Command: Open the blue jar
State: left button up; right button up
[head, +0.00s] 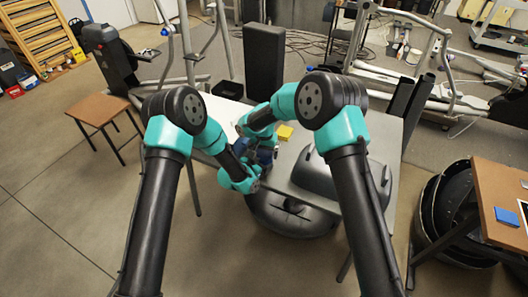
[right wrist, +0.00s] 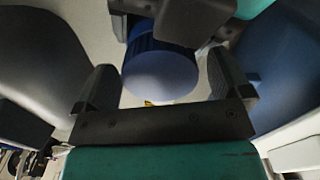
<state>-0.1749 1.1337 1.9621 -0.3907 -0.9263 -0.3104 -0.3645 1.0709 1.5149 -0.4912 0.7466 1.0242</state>
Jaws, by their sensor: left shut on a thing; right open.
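The blue jar (head: 265,156) is partly hidden among both grippers above the table in the head view. In the right wrist view its round blue end (right wrist: 160,76) faces the camera, with a darker ribbed blue part behind it. My left gripper (right wrist: 185,22) is shut on the jar at its far part in the right wrist view. My right gripper (right wrist: 162,68) is open, with one finger on each side of the round end and visible gaps between. The right fingers are not clear in the head view.
A yellow block (head: 285,132) lies on the table (head: 222,108) just beyond the grippers. A large grey rounded casing (head: 315,172) sits to the right of them. A tall black box (head: 264,62) stands behind. A dark rounded object (head: 290,216) is at the front.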

jog(key=shift+r, duration=2.25)
jog(key=shift+c, duration=0.4)
jog(key=r+m, duration=0.2)
jog(key=m, duration=0.2)
jog(key=r+m, duration=0.1)
jog(key=m, duration=0.1)
jog(key=shift+r+m, duration=0.25)
jog(key=shift+m, duration=0.05)
jog(key=shift+f, duration=0.1)
